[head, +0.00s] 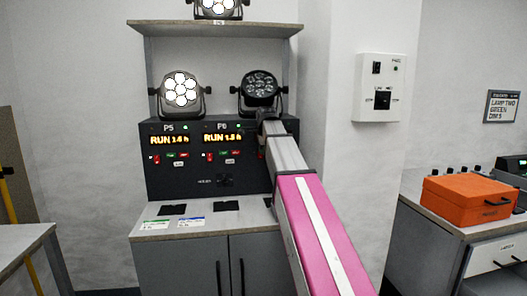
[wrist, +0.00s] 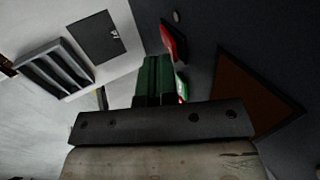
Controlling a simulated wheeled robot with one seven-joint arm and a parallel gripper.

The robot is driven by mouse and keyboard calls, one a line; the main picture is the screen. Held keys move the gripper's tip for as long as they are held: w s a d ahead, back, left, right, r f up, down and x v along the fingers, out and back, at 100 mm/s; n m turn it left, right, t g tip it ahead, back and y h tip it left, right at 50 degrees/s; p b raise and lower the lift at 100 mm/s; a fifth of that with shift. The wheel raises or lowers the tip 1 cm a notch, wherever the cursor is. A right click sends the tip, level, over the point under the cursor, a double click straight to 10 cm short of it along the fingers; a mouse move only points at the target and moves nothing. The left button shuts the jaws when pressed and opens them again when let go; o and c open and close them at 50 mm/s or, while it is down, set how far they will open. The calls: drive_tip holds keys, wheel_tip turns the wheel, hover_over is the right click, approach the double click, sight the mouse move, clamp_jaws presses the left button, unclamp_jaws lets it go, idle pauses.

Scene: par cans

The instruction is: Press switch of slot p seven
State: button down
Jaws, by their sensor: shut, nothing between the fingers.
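The dark control panel (head: 160,184) stands on a grey cabinet. Its P5 display (head: 170,140) and P6 display (head: 222,138) glow amber, with small red and green controls below them. My arm covers the panel's right part, so no slot P7 label or switch can be read in the head view. In the wrist view, my gripper (wrist: 155,62) is shut and empty, its green fingers close to the dark panel face. Just beyond the fingertips are a red switch (wrist: 172,42) and, partly hidden beside the fingers, a green control (wrist: 182,88). I cannot tell whether the fingers touch anything.
A lit par can (head: 180,89) and an unlit par can (head: 260,87) stand on the panel, below a shelf (head: 215,30) with another lit one. A white wall box (head: 380,87) is at right. An orange case (head: 468,198) sits on the right counter.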

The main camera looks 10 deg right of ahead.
drive_tip(key=shift+w+r, duration=0.15)
drive_tip(key=shift+w, duration=0.25)
drive_tip(key=shift+r, duration=0.1)
drive_tip(key=shift+w+r, duration=0.1)
drive_tip(key=shift+r, duration=0.6)
